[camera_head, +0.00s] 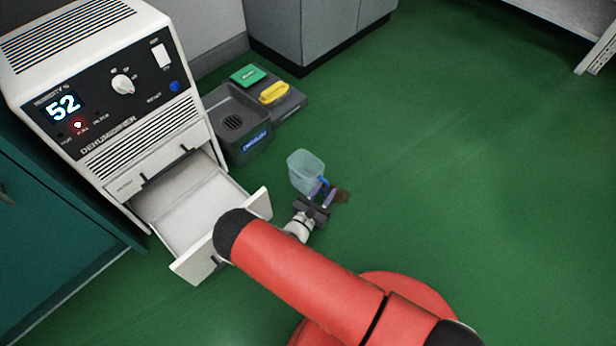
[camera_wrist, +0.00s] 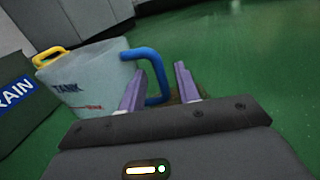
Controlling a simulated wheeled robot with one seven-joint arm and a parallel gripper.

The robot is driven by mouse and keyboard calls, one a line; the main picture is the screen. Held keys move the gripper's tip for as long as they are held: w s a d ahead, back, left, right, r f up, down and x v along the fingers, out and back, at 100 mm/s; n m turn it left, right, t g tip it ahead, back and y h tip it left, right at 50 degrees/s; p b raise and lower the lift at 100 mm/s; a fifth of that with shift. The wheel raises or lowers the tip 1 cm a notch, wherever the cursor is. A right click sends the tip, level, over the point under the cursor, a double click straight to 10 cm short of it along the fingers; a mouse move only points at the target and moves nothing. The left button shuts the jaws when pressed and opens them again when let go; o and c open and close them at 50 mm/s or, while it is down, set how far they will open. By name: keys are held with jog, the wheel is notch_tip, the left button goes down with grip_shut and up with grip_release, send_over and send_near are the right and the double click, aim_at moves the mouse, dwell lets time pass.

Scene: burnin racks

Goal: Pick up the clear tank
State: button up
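The clear tank (camera_head: 304,168) is a translucent pale-blue tub on the green floor, right of the dehumidifier's open drawer. In the wrist view the tank (camera_wrist: 85,80) shows lettering reading TANK and a blue handle (camera_wrist: 157,75) on its right side. My gripper (camera_head: 325,190) is low by the tank's handle. In the wrist view my gripper (camera_wrist: 155,85) is open, its two purple fingers apart, with part of the blue handle showing between them. I cannot tell whether the fingers touch the handle.
The white dehumidifier (camera_head: 100,90) reads 52 with a red light lit, and its drawer (camera_head: 190,210) is pulled out, empty. A dark drain basin (camera_head: 240,142) and a tray with green and yellow items stand behind. A brown patch (camera_head: 342,195) lies by my gripper. Floor to the right is clear.

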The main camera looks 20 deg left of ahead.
jog(key=shift+w+d, duration=0.2)
jog(key=shift+w, duration=0.85)
grip_shut()
jog(key=shift+r, duration=0.1)
